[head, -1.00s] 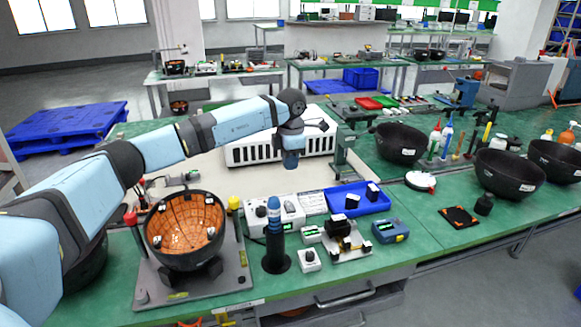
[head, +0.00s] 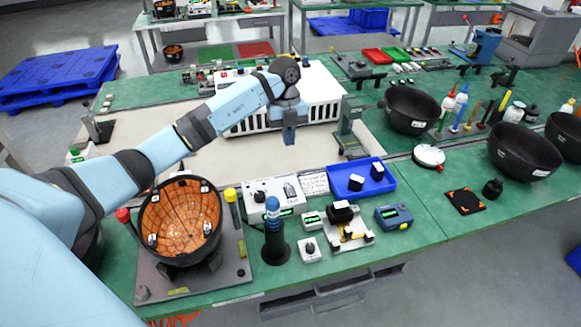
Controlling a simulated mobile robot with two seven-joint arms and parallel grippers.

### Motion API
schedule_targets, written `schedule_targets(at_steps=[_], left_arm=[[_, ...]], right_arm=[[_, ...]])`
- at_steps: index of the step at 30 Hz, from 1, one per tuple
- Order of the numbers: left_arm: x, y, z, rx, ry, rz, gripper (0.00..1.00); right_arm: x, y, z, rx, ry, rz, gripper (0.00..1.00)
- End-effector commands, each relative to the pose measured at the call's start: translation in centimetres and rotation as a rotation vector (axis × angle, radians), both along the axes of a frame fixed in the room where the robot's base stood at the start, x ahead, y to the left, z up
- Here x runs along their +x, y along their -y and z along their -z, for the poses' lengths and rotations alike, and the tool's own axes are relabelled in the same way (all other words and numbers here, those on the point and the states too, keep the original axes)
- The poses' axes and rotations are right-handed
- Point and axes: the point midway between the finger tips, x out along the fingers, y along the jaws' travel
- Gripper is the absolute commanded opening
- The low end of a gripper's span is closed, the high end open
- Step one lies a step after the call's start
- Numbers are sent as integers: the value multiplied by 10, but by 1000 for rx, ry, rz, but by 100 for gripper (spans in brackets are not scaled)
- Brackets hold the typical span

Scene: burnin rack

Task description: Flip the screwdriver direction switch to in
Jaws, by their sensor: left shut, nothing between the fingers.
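The screwdriver (head: 273,213), with a blue and black upper body, stands upright in a black holder (head: 275,250) near the front edge of the green bench. Its direction switch is too small to make out. My left gripper (head: 289,140) hangs downward in front of the white slotted box, behind and above the screwdriver and well apart from it. It is shut and empty. My right gripper is not in view.
A black bowl with an orange inside (head: 181,222) sits in a fixture left of the screwdriver. A white control box (head: 262,196) stands behind it, a small white knob box (head: 310,250) to its right. A blue tray (head: 345,186) lies farther right. The pale mat (head: 220,162) is mostly clear.

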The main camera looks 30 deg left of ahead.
Motion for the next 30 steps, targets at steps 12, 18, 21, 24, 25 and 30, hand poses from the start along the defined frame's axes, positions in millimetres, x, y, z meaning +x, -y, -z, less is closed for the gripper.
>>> schedule_targets(at_steps=[12,18,21,24,25,30], left_arm=[[-1,0,2,1,-7,-22,0],[-5,5,21,-1,-10,-21,0],[-8,8,40,-1,-11,-21,0],[-12,12,61,-1,-12,-21,0],[-13,13,67,-1,-10,-21,0],[-18,19,101,0,-10,-22,0]], right_arm=[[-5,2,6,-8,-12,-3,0],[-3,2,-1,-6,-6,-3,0],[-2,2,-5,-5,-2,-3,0],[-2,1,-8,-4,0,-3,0],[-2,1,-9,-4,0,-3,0],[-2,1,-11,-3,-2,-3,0]])
